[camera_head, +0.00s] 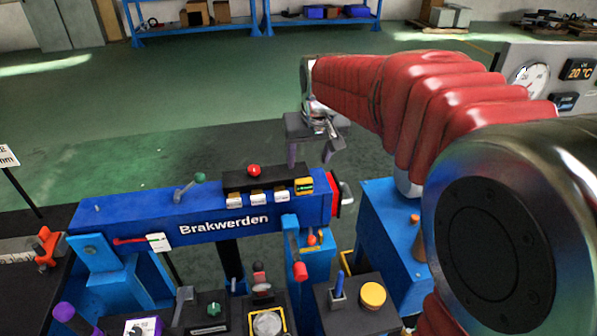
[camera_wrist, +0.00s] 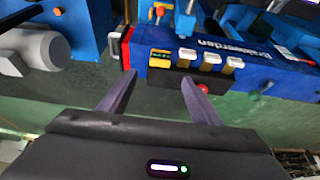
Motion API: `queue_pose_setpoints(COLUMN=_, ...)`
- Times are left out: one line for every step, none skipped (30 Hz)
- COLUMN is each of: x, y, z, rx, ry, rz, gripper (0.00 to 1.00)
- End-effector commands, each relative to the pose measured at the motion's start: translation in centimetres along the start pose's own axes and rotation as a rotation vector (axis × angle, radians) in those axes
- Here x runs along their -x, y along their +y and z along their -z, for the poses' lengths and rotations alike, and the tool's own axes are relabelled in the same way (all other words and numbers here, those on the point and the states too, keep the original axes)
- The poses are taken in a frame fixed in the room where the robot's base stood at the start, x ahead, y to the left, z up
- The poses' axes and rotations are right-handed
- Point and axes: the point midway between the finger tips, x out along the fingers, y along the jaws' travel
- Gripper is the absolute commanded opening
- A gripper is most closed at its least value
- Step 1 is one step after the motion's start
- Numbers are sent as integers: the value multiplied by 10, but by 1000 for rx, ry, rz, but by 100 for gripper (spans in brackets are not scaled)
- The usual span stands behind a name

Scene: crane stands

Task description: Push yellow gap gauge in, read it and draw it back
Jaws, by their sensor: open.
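A small yellow block with a dark face and green marks, which looks like the yellow gap gauge (camera_head: 304,186), sits at the right end of the row on the blue Brakwerden beam (camera_head: 225,222). It also shows in the wrist view (camera_wrist: 160,58), just beyond and between my fingertips. My gripper (camera_head: 310,155) is open and empty, behind and above the beam's right end. In the wrist view, my gripper (camera_wrist: 157,78) has its two fingers spread wide apart. I see no contact with the gauge. Its reading is too small to make out.
White-fronted blocks (camera_head: 257,199) sit left of the gauge, with a red button (camera_head: 254,170) behind them. A red plate (camera_head: 337,193) caps the beam's right end. A green-knobbed lever (camera_head: 190,187) rises from the beam. The floor behind is clear.

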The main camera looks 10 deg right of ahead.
Motion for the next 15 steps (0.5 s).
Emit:
queue_pose_setpoints(x=0, y=0, z=1, rx=0, ry=1, rz=0, gripper=58)
queue_pose_setpoints(x=0, y=0, z=1, rx=0, ry=1, rz=0, gripper=58)
queue_pose_setpoints(x=0, y=0, z=1, rx=0, ry=1, rz=0, gripper=58)
queue_pose_setpoints(x=0, y=0, z=1, rx=0, ry=1, rz=0, gripper=58)
queue_pose_setpoints(x=0, y=0, z=1, rx=0, ry=1, rz=0, gripper=58)
queue_pose_setpoints(x=0, y=0, z=1, rx=0, ry=1, rz=0, gripper=58)
queue_pose_setpoints(x=0, y=0, z=1, rx=0, ry=1, rz=0, gripper=58)
queue_pose_setpoints(x=0, y=0, z=1, rx=0, ry=1, rz=0, gripper=58)
queue_pose_setpoints(x=0, y=0, z=1, rx=0, ry=1, rz=0, gripper=58)
queue_pose_setpoints(x=-1, y=0, z=1, rx=0, ry=0, rz=0, gripper=58)
queue_pose_setpoints(x=-1, y=0, z=1, rx=0, ry=0, rz=0, gripper=58)
queue_pose_setpoints(x=-2, y=0, z=1, rx=0, ry=0, rz=0, gripper=58)
queue_pose_setpoints(x=-4, y=0, z=0, rx=0, ry=-1, rz=0, gripper=58)
queue_pose_setpoints(x=-5, y=0, z=0, rx=0, ry=-1, rz=0, gripper=58)
queue_pose_setpoints(x=-8, y=0, z=0, rx=0, ry=-2, rz=0, gripper=58)
